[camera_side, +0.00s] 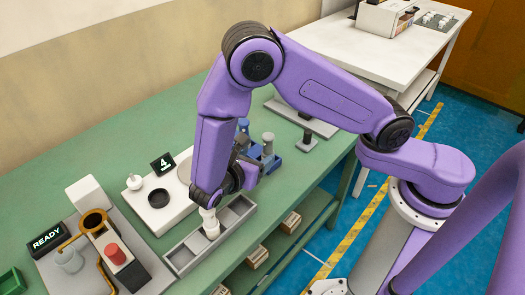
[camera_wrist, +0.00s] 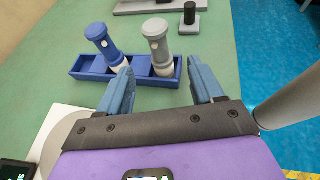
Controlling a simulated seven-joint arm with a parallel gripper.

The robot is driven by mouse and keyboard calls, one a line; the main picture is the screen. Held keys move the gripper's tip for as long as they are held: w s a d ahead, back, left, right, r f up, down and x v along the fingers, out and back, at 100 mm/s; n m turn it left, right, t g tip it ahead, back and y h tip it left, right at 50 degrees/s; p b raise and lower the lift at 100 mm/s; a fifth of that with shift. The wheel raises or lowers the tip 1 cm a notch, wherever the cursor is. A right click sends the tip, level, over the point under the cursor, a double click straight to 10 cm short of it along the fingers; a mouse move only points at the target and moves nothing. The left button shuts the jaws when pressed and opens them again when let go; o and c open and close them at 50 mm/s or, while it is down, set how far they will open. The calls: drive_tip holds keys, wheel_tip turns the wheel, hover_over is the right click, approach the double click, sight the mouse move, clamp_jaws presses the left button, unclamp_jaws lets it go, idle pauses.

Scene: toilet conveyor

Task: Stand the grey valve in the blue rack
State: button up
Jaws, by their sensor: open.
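The blue rack (camera_wrist: 88,66) lies on the green bench ahead of my gripper (camera_wrist: 158,82). The grey valve (camera_wrist: 158,45) stands in the rack's right part, and a blue valve (camera_wrist: 103,43) stands at its left. My gripper is open and empty, its two blue-grey fingers spread just short of the rack, apart from the grey valve. In the side view the grey valve (camera_side: 268,144) rises upright from the blue rack (camera_side: 272,165). My arm partly hides the rack and the blue valve there, and the fingers are hard to make out.
A grey compartment tray (camera_side: 182,259) lies below my wrist, with a white cylindrical piece (camera_side: 210,226) in it. A white scale-like unit (camera_side: 155,212) showing "4" and a "READY" station (camera_side: 47,238) stand to the left. A short dark post (camera_wrist: 189,18) stands beyond the rack.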

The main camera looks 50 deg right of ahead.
drive_tip(key=shift+v, duration=0.9)
drive_tip(key=s+d+r+m+g+y, duration=0.1)
drive_tip(key=s+d+r+m+y, duration=0.3)
drive_tip(key=s, duration=0.5)
drive_tip(key=s+d+r+m+g+y, duration=0.2)
drive_tip(key=s+d+r+m+y, duration=0.2)
drive_tip(key=s+y, duration=0.5)
wheel_tip(320, 180, up, 4)
drive_tip(key=s+d, duration=0.1)
drive_tip(key=d, duration=0.1)
drive_tip(key=shift+s+d, duration=0.35)
drive_tip(key=shift+f, duration=0.15)
